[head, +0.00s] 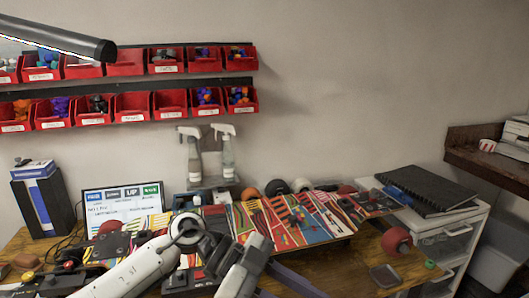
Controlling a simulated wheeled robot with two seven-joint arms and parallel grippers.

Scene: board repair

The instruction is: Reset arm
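My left arm (140,268) comes in from the lower left, a white link with a round joint, over the front of the workbench. Dark parts and a grey block at its end (245,262) may belong to my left gripper; I cannot make out its fingertips or whether it is open. No held thing is visible. My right gripper is not in view. A colourful striped skateboard deck (290,222) lies on the wooden bench behind the arm, with wheels around it. The arm hides part of the bench.
Red parts bins (132,107) hang on the wall. Two spray bottles (226,150) and a monitor (122,204) stand at the back. A black case (425,190) lies on white drawers (440,232) at the right. A wooden shelf (490,158) juts out at the far right.

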